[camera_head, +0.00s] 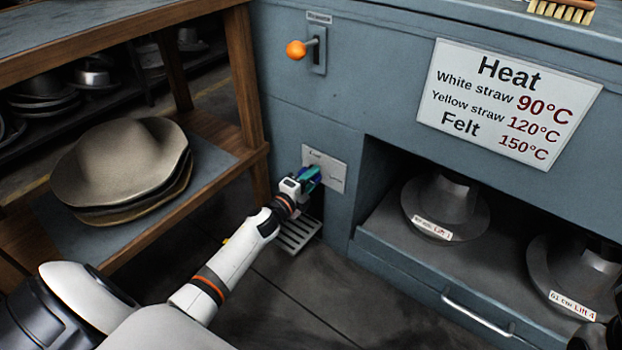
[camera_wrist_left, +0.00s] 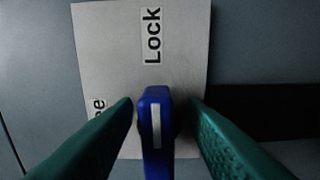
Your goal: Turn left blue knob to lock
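The blue knob (camera_wrist_left: 156,140) has a white line on it and sits on a pale plate (camera_wrist_left: 105,45) on the grey-blue machine front. In the left wrist view the white line stands upright in the picture, towards the printed word "Lock" (camera_wrist_left: 152,36). Another label at the left is mostly hidden by a finger. My left gripper (camera_head: 312,177) is at this plate, low on the machine. Its green fingers stand on both sides of the knob, with small gaps showing, so it is open around the knob. My right gripper is not seen.
A wooden shelf (camera_head: 228,160) with felt hats (camera_head: 120,165) stands at the left. A metal grate (camera_head: 297,236) is below the plate. An open bay at the right holds metal hat moulds (camera_head: 446,200).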

